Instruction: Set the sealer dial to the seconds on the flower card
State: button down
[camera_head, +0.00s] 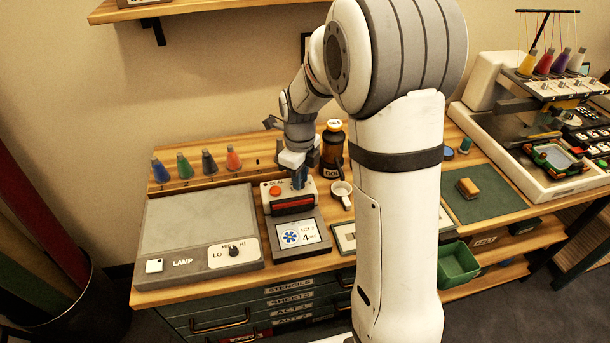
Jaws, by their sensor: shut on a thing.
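The sealer (292,205) is a small light machine with a red button and a dark red front bar, standing on the table left of my arm. My gripper (299,178) points down at the right part of the sealer's top and is shut on a small bluish part there, which I take to be the sealer dial. The dial's marks and pointer are hidden or too small to read.
A lamp panel (200,230) with a LO-HI knob is left of the sealer. Several coloured cones (183,166) line the back. A green bin (458,265) is lower right.

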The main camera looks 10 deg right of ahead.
jog(key=shift+s+d+f, duration=0.1)
jog(key=shift+s+f, duration=0.05)
jog(key=c, duration=1.3)
grip_release()
notch_tip(320, 180, up, 8)
jog(key=shift+f, duration=0.2)
jog(key=shift+r, duration=0.15)
